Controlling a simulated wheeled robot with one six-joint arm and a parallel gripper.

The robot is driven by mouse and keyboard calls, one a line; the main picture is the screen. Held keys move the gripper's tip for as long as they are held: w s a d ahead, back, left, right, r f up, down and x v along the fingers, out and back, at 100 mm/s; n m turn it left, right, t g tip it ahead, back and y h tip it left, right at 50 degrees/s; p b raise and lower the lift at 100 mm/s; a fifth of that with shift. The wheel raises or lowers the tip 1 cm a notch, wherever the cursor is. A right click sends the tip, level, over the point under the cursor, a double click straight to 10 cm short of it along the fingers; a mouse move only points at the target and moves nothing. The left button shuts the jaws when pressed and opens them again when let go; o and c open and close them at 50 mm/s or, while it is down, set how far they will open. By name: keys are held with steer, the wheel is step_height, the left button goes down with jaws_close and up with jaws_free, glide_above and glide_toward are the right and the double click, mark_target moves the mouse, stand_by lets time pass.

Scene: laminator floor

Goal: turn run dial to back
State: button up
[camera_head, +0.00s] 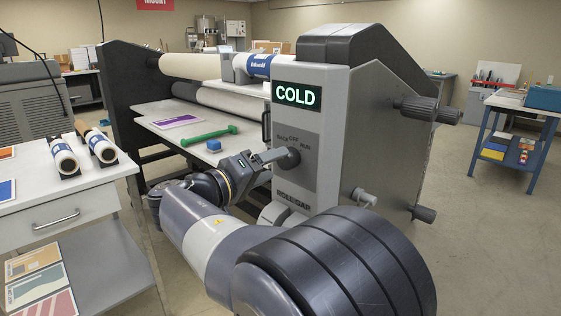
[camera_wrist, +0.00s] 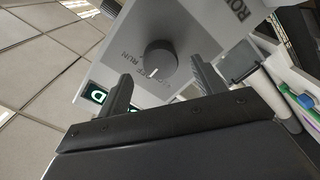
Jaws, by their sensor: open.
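The run dial (camera_head: 293,158) is a dark round knob on the grey end panel (camera_head: 318,140) of the laminator, below the green COLD display (camera_head: 297,96). BACK, OFF and RUN are printed above it. In the wrist view the dial (camera_wrist: 158,57) shows a white pointer mark on its lower edge, on the label side; I cannot tell exactly which word it meets. My gripper (camera_head: 275,158) is open, just in front of the panel at the dial. In the wrist view its fingers (camera_wrist: 164,80) lie left and right below the dial, with nothing seen between them. Contact cannot be told.
A green tool (camera_head: 208,136) and a blue block (camera_head: 213,145) lie on the laminator's bed (camera_head: 160,112). A handwheel (camera_head: 428,108) sticks out at the machine's right. A white table (camera_head: 50,195) with rolls stands left. A blue table (camera_head: 510,103) stands right, with bare floor between.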

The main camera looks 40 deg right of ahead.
mark_target(283, 161)
steer(key=shift+w+d, duration=0.15)
steer(key=shift+d, duration=1.8)
steer(key=c, duration=1)
